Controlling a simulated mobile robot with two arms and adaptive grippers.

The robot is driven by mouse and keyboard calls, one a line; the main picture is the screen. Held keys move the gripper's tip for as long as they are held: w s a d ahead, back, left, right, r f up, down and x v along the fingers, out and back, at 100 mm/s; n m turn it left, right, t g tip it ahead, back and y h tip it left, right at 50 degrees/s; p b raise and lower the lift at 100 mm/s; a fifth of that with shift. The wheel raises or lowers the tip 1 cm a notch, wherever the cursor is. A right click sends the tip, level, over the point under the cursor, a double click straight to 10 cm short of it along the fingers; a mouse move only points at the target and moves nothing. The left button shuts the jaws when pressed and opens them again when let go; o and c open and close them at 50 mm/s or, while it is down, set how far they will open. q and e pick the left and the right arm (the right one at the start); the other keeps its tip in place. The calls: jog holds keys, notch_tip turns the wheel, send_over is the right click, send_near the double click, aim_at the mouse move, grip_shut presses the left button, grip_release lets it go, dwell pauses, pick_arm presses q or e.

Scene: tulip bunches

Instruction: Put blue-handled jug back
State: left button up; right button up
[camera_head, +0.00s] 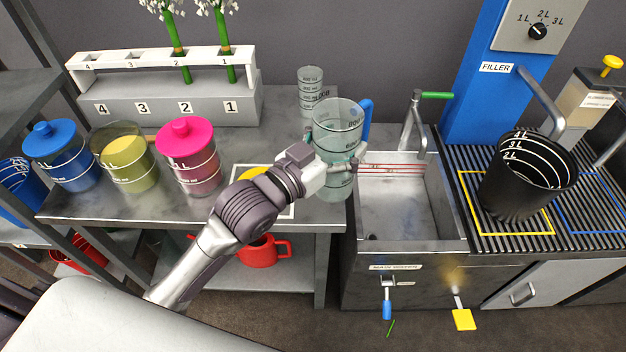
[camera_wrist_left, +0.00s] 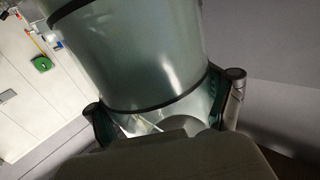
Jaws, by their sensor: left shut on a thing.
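The blue-handled jug (camera_head: 338,122) is a clear, greenish measuring jug with dark bands. Its blue handle (camera_head: 366,120) points to the right in the head view. My left gripper (camera_head: 337,167) is shut on the jug's lower body and holds it upright near the right end of the grey table, beside the sink. In the left wrist view the jug (camera_wrist_left: 135,50) fills the middle, with the left gripper's fingers (camera_wrist_left: 165,112) on both sides of it. My right gripper is not in view.
A clear measuring beaker (camera_head: 311,90) stands just behind the jug. The sink (camera_head: 408,205) is to the right, with a black bucket (camera_head: 525,175) beyond.

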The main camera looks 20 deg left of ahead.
pick_arm(q)
jog(key=w+a+f, duration=0.2)
jog(key=w, duration=0.1)
jog(key=w+a+f, duration=0.2)
jog(key=w, duration=0.1)
jog(key=w+a+f, duration=0.2)
jog(key=w+a, duration=0.1)
jog(key=shift+w+f+b, duration=0.2)
jog(key=shift+f+b, duration=0.1)
jog(key=shift+f, duration=0.05)
notch_tip(320, 180, down, 4)
jog(key=shift+r, duration=0.1)
jog(key=o, duration=1.8)
jog(key=shift+f, duration=0.3)
jog(key=shift+c, duration=0.2)
